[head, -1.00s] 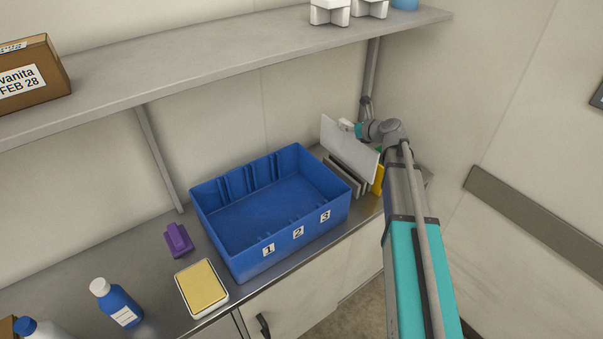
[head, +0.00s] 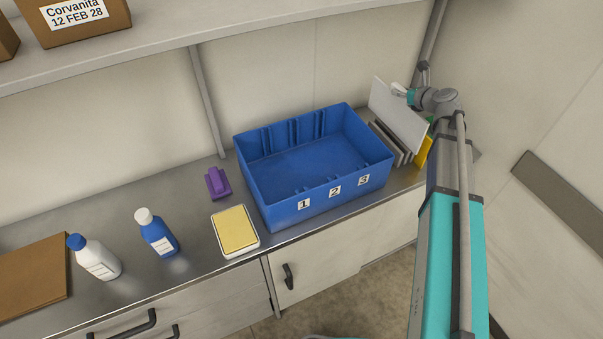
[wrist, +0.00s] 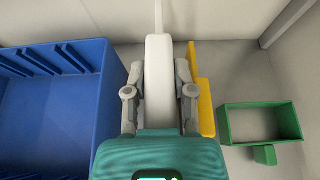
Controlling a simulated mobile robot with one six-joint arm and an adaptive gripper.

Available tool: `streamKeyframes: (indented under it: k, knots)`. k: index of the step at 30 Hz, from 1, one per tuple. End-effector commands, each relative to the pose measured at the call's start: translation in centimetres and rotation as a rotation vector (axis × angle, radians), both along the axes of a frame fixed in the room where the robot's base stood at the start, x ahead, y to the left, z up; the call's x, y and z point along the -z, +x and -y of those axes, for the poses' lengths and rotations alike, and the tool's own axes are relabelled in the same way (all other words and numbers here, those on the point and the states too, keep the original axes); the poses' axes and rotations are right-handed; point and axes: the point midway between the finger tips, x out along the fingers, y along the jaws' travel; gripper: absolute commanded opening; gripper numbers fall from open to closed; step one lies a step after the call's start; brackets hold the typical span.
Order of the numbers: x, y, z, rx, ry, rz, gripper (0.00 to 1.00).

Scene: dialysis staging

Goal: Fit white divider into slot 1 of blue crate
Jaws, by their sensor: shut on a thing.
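The white divider (head: 393,108) stands raised above a stack of grey panels, right of the blue crate (head: 327,195). The crate is open and empty. Its front wall carries labels 1 (head: 303,204), 2 and 3 from left to right, and ribs line its back wall.
Grey panels (head: 391,145) and a yellow panel (head: 424,151) stand close to the crate's right side. A green frame (wrist: 262,122) lies further right. A purple block (head: 217,184), a yellow-topped box (head: 236,231) and bottles (head: 156,232) are left of the crate. A shelf (head: 190,45) overhangs the back.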

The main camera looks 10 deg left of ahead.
Motion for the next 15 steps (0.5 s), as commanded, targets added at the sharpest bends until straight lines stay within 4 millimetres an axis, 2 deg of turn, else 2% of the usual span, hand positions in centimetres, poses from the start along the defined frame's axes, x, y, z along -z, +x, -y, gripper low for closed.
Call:
streamKeyframes:
  k: [8, 15]
  knots:
    - [-0.7, 0.0, 0.0, 0.000, 0.000, 0.000, 0.00]
    - [-3.4, 0.0, 0.0, 0.000, 0.000, 0.000, 0.00]
